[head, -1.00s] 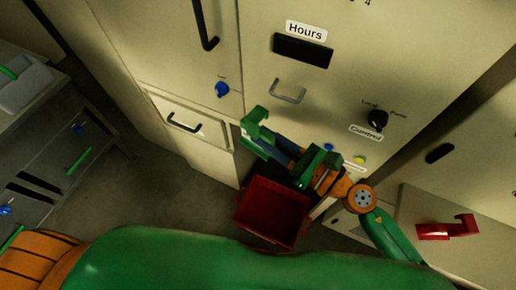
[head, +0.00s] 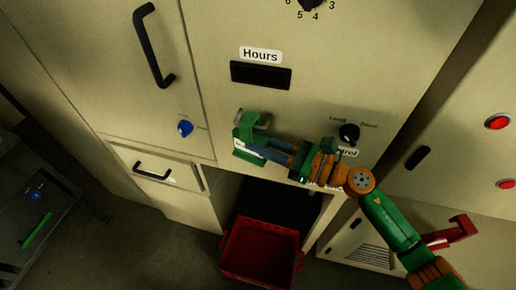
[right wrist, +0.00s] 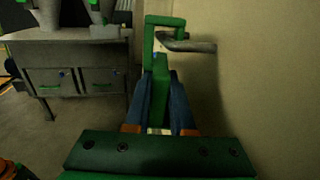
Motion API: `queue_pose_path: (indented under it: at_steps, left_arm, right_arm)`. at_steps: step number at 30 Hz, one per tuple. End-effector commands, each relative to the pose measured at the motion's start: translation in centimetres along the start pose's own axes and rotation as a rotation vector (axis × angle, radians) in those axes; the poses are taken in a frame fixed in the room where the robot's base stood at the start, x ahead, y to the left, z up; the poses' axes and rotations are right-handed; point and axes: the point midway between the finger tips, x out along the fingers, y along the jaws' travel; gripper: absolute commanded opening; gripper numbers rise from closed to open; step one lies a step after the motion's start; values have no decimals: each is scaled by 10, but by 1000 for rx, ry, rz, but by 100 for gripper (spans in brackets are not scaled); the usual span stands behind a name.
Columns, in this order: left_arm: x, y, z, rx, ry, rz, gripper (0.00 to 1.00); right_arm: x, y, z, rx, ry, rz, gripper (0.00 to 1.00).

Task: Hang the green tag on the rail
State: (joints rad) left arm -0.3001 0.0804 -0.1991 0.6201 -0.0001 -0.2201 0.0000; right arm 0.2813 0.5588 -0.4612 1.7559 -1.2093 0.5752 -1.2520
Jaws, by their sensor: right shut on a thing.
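The green tag (head: 246,138) is in the jaws of my right gripper (head: 263,150), in front of the machine's cream panel. In the right wrist view the tag (right wrist: 160,85) stands upright between the fingers (right wrist: 160,100), with its hook-shaped top above them. The grey rail (head: 264,121) is a short bar on the panel below the "Hours" label, partly hidden by the tag. In the right wrist view the hook's short downward end meets the rail (right wrist: 188,45) in the picture. I cannot tell whether they touch or whether the gripper bears all the weight. My left gripper is out of view.
A red crate (head: 262,252) stands below, at the opening under the panel. A black knob (head: 349,133) is right of my gripper, and a blue knob (head: 185,128) is left. A drawer cabinet (right wrist: 82,80) stands at the left in the right wrist view.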

Motion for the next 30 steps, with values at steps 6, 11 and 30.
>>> queue_pose_path:
  at_steps: [6,11,30]
  left_arm:
    - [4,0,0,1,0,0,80]
    - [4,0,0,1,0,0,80]
    - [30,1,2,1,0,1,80]
  right_arm:
    - [0,0,-4,-1,0,0,0]
    - [0,0,-3,-1,0,0,0]
    - [-40,-1,-12,-3,4,-3,57]
